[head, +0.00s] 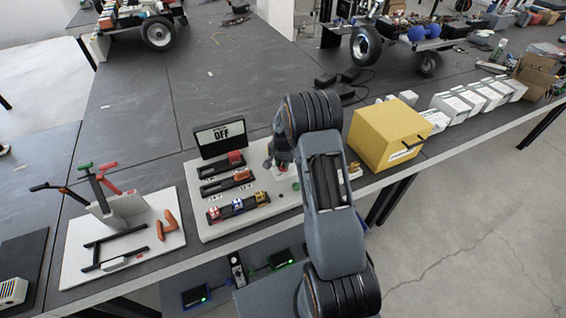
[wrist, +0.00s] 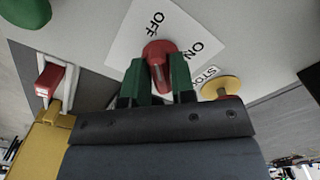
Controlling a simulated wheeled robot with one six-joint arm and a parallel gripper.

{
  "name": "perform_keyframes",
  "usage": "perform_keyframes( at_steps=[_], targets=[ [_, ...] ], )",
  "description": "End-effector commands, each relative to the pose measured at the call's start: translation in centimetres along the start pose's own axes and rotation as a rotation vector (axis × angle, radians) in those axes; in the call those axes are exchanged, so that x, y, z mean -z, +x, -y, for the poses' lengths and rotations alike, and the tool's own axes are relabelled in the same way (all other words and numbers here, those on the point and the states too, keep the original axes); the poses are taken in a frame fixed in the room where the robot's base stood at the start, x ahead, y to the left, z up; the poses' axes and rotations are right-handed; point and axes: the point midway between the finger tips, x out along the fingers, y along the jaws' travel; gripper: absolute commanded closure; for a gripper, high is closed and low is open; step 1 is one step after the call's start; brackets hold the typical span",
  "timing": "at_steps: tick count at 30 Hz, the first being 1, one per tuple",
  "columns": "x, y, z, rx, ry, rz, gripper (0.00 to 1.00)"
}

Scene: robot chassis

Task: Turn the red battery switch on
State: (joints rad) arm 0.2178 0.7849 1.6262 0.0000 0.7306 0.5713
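The red battery switch (wrist: 158,55) is a round knob with a raised grip, on a white label (wrist: 128,42) marked OFF and ON. The knob's grip points roughly toward OFF. In the wrist view my gripper (wrist: 158,78) has its green fingers on either side of the knob's grip, close to it. I cannot tell whether they press on it. In the head view my arm covers most of the switch, and my gripper (head: 281,158) shows small at the white panel (head: 220,228). The display (head: 221,134) on the panel reads OFF.
A yellow stop button (wrist: 221,87) stands right of the switch. A red block (wrist: 49,80) and a yellow part (wrist: 40,145) lie to the left. In the head view a yellow box (head: 385,135) is right of my arm. A handle board (head: 120,240) is at the left.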

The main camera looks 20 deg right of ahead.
Motion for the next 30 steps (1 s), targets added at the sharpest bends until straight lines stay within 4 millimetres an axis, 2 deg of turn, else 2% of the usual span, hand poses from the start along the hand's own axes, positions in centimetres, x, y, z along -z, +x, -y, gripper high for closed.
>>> perform_keyframes(
  at_steps=[1,7,20,30],
  targets=[
    [0.00,-0.01,0.00,0.000,0.000,0.000,0.81],
    [0.00,-0.02,0.00,0.000,0.000,0.000,1.00],
    [0.03,0.13,0.07,0.001,0.081,-0.002,1.00],
    [0.08,0.23,0.23,0.002,0.369,-0.002,1.00]
  ],
)
